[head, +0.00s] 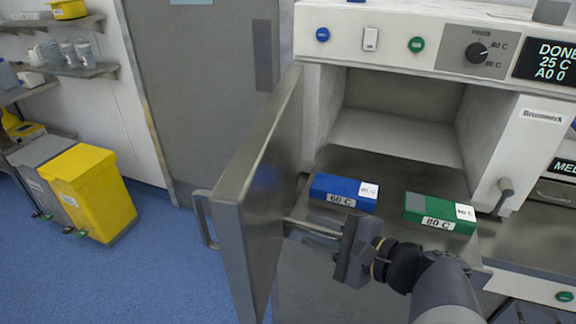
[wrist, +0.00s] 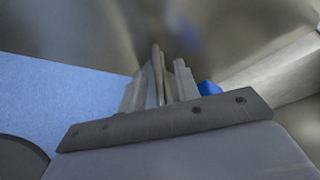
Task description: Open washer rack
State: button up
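The washer (head: 420,32) has its grey metal door (head: 262,175) standing open at the left, with the bar handle (head: 203,222) on the door's outer side. Its chamber (head: 395,132) is open to view and looks empty. I cannot make out a separate rack. My gripper (head: 292,224) is in front of the washer, its fingers pointing left at the door's inner face. In the wrist view the fingers (wrist: 160,82) are close together with nothing clear between them. Whether they touch the door I cannot tell.
A blue 60 C box (head: 340,192) and a green 80 C box (head: 438,213) lie on a grey surface just behind my arm. A yellow bin (head: 95,190) and a grey bin (head: 50,175) stand far left. Blue floor is free between bins and door.

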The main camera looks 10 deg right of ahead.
jog(key=v, duration=1)
jog(key=shift+s, duration=0.3)
jog(key=shift+w+d, duration=0.1)
dwell(0.5)
jog(key=shift+x, duration=5.05)
